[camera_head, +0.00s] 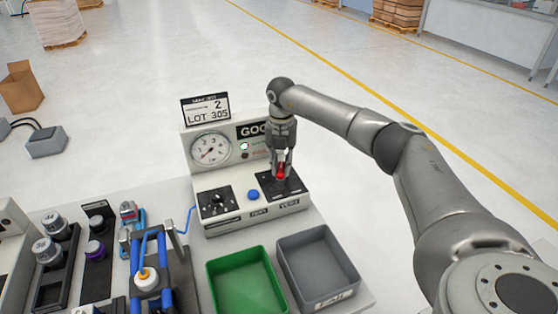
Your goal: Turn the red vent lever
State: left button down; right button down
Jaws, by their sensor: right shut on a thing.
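The red vent lever (281,175) sits on a black plate on the right part of the grey test unit (248,208). My right gripper (281,170) points down over it and is shut on it; its fingers hide part of the lever. The unit also carries a round dial gauge (211,149), a black knob panel (216,201) and a blue button (253,195). A small green light shows beside the gauge. A sign behind reads "2" and "LOT 305". My left gripper is not in view.
A green bin (247,247) and a grey bin (317,233) stand in front of the unit. A blue clamp fixture (162,262) and black holders with cylindrical parts (49,252) are at the left. Open floor lies behind the table.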

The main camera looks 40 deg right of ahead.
jog(key=shift+s+d+r+m+p, duration=0.15)
jog(key=shift+m+p, duration=0.2)
jog(key=shift+m, duration=0.55)
jog(key=shift+d+f+m+p, duration=0.15)
jog(key=shift+m+p, duration=0.2)
jog(key=shift+m, duration=0.55)
jog(key=shift+r, duration=0.1)
jog(key=c, duration=1.3)
grip_release()
notch_tip(320, 180, up, 12)
jog(key=shift+f, duration=0.1)
